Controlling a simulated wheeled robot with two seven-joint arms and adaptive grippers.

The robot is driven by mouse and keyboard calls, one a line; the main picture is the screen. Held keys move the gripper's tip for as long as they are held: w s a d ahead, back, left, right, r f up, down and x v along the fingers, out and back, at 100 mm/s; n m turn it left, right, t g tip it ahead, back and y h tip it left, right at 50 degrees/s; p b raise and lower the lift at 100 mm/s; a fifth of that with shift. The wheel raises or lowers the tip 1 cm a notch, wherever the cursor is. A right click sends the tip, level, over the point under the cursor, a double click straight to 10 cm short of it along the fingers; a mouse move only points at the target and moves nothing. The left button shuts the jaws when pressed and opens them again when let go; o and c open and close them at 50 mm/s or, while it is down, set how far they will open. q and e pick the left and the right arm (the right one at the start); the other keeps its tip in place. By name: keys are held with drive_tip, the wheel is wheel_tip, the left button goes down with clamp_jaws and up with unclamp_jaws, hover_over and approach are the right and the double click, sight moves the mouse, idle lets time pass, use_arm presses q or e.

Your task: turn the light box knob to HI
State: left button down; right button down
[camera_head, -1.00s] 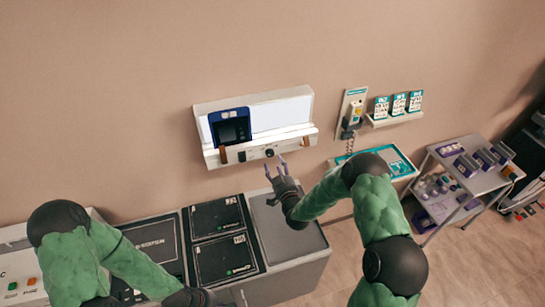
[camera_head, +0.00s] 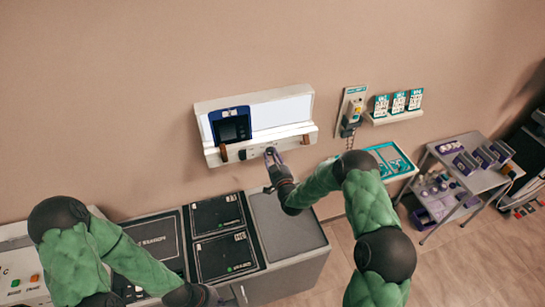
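The light box (camera_head: 285,111) is mounted on the wall, with a bright white panel and a control ledge below it. A dark blue framed item (camera_head: 231,125) covers the left part of its panel. My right gripper (camera_head: 272,154) is at the middle of the ledge, over the place of the dark round knob. It hides the knob, so I cannot see the knob's setting or whether the fingers touch it. Its finger gap is too small to judge. My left gripper (camera_head: 222,298) is low at the bottom edge, over the counter front, and its fingers are unclear.
A grey counter (camera_head: 285,228) with dark panels stands below the light box. A wall phone (camera_head: 351,110), a small shelf with several cards (camera_head: 397,106) and a teal tray (camera_head: 388,160) are to the right. A cart (camera_head: 466,180) stands further right.

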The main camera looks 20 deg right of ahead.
drive_tip(key=shift+m+b, duration=0.3)
drive_tip(key=shift+b, duration=0.3)
drive_tip(key=m+b, duration=1)
drive_tip(key=b, duration=0.6)
drive_tip(key=shift+d+f+m, duration=0.1)
drive_tip(key=shift+m, duration=0.3)
drive_tip(key=m+b, duration=1.1)
drive_tip(key=b, duration=0.7)
drive_tip(key=shift+b, duration=0.35)
drive_tip(key=shift+m+b, duration=0.9)
drive_tip(key=shift+b, duration=0.1)
drive_tip(key=c, duration=0.9)
unclamp_jaws()
drive_tip(key=shift+d, duration=0.1)
